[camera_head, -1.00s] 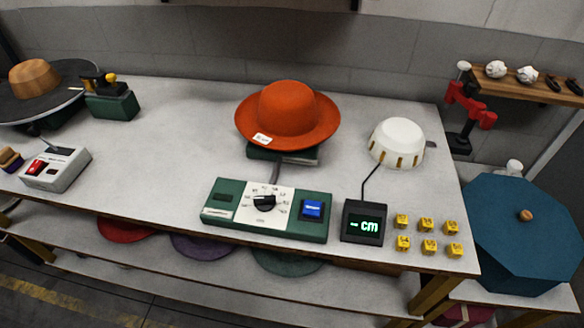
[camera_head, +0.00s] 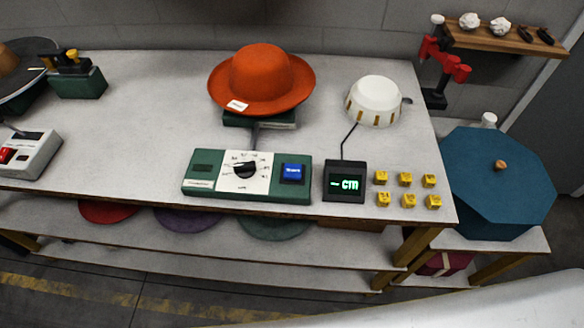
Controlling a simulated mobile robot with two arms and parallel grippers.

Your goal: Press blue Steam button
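The blue Steam button (camera_head: 292,172) sits at the right end of a green control box (camera_head: 210,184) near the front edge of the table. The box has a white dial plate with a black knob (camera_head: 245,170) left of the button. An orange hat (camera_head: 260,78) rests on a green stand behind the box, joined to it by a cable. Neither of my grippers shows in the head view.
A black display (camera_head: 345,181) reading "- cm" stands right of the box, with several yellow cubes (camera_head: 405,179) beside it. A white dome (camera_head: 375,100) is behind. A grey box with a red switch (camera_head: 28,154) is at the left. A blue octagonal lid (camera_head: 495,185) is at the right.

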